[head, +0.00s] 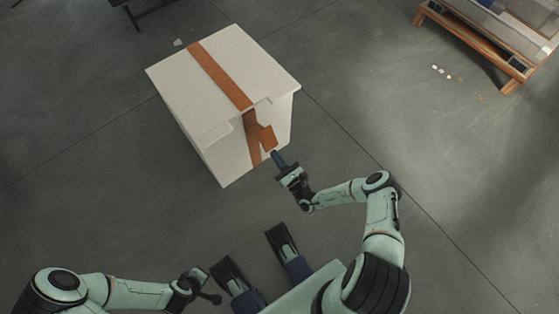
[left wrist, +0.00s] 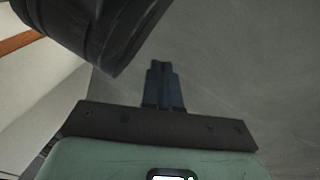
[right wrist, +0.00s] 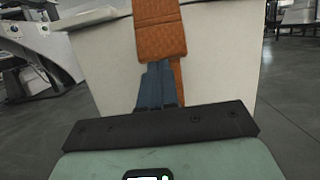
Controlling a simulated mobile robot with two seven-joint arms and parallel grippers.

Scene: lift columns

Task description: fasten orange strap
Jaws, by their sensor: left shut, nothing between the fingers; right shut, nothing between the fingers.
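The orange strap (head: 218,74) runs over the top of a white box (head: 176,75) and down its near face. A wider orange flap (head: 265,136) of the strap sticks out from that face. In the right wrist view the flap (right wrist: 160,30) hangs right above my shut fingers. My right gripper (head: 276,156) is shut and empty, just below the flap; I cannot tell whether it touches it. My left gripper (left wrist: 165,78) is shut and empty in the left wrist view, away from the strap. In the head view the left arm is low at the left.
A wooden pallet (head: 470,45) with grey load stands at the top right. Dark legs of some furniture (head: 135,18) show at the top left. Small scraps (head: 440,70) lie on the grey floor. The floor around the box is otherwise clear.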

